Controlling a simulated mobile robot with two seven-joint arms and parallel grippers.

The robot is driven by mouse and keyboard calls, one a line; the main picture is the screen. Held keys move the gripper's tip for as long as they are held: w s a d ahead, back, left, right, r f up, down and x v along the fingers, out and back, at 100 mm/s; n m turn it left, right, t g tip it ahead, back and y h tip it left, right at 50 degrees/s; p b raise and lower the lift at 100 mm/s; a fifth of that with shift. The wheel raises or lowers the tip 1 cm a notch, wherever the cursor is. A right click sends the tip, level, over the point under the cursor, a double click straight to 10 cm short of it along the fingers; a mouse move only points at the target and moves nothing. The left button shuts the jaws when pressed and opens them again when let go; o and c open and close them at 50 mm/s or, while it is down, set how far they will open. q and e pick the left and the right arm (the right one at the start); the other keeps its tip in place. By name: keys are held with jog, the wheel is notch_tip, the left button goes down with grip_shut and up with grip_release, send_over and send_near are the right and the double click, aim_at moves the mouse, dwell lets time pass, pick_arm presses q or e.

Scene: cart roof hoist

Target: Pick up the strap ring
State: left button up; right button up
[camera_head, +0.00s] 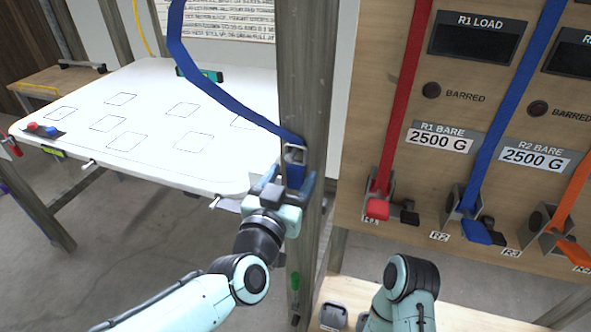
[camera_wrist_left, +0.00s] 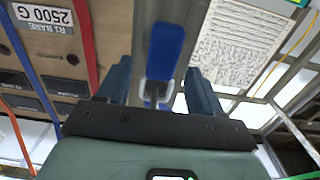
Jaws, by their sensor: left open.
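The strap ring (camera_head: 294,153) is a pale metal loop at the lower end of a blue strap (camera_head: 225,100), against the wooden post (camera_head: 305,75). A short blue tab (camera_head: 294,172) hangs below it. My left gripper (camera_head: 287,184) is at the post, just below the ring, partly covering the tab. In the left wrist view the ring (camera_wrist_left: 156,92) and blue tab (camera_wrist_left: 166,50) show between the two open fingers (camera_wrist_left: 160,84), with gaps on both sides. Contact cannot be told. My right gripper is out of view; only part of that arm shows.
A white panel (camera_head: 150,130) with marked rectangles lies at left. At right, a wooden board (camera_head: 385,100) carries a red strap (camera_head: 404,95), a second blue strap (camera_head: 515,105) and an orange strap (camera_head: 575,200) in cleats. Concrete floor shows below the panel.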

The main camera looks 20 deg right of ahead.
pick_arm(q)
jog(key=shift+x, duration=0.95)
jog(key=shift+a, duration=0.1)
jog(key=shift+c, duration=0.9)
jog(key=c, duration=0.8)
jog(key=shift+o, duration=0.2)
